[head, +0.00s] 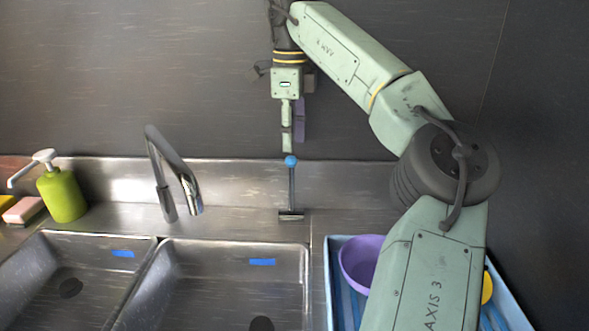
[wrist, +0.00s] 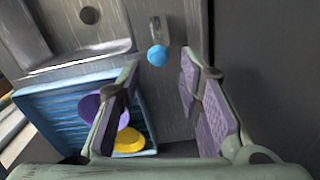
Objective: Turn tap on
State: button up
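The tap (head: 171,172) is a chrome spout that rises behind the two sinks in the head view. To its right stands an upright lever with a blue ball knob (head: 290,161). The knob also shows in the wrist view (wrist: 157,55), in the gap between my fingertips and beyond them. My gripper (head: 293,146) points down just above the knob. In the wrist view its two purple-padded fingers are spread apart and nothing is held between them. I cannot tell whether a finger touches the knob.
Two steel sinks (head: 168,243) lie in front of the tap. A green soap bottle (head: 62,194) and sponges (head: 24,210) stand at left. A blue rack (head: 330,279) with a purple bowl (head: 360,262) is at right, partly behind my arm. A dark wall (head: 150,70) rises behind.

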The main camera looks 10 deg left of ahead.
aim_at(291, 167)
notch_tip(291, 167, down, 10)
jog(key=shift+s+r, duration=0.1)
jog(key=shift+c, duration=0.6)
grip_shut()
dwell(0.5)
